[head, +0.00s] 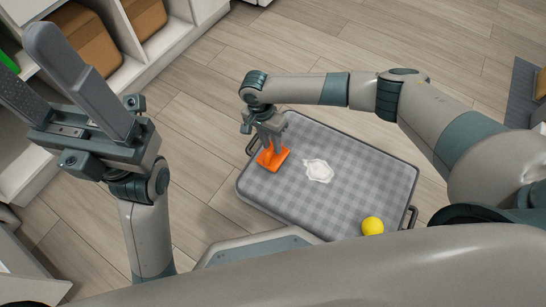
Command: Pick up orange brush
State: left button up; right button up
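The orange brush (273,161) is at the upper left end of a grey checked tray (330,205). My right gripper (272,146) points down at the brush, with its fingertips at the brush's upper part. The fingers hide part of the brush, and I cannot tell whether they are closed on it or whether it touches the tray. My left gripper (28,62) is raised at the left, away from the tray, with its fingers apart and nothing between them.
A white crumpled or splash-shaped item (318,171) lies on the tray to the right of the brush. A yellow ball (372,226) is at the tray's lower right. White shelves (165,45) with brown boxes (80,38) stand at the upper left. Wooden floor surrounds the tray.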

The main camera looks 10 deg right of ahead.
jog(key=shift+s+d+f+b, duration=0.15)
jog(key=shift+f+b, duration=0.2)
jog(key=shift+f, duration=0.4)
jog(key=shift+d+f+b, duration=0.1)
jog(key=shift+f+b, duration=0.25)
jog(key=shift+f, duration=0.4)
grip_shut()
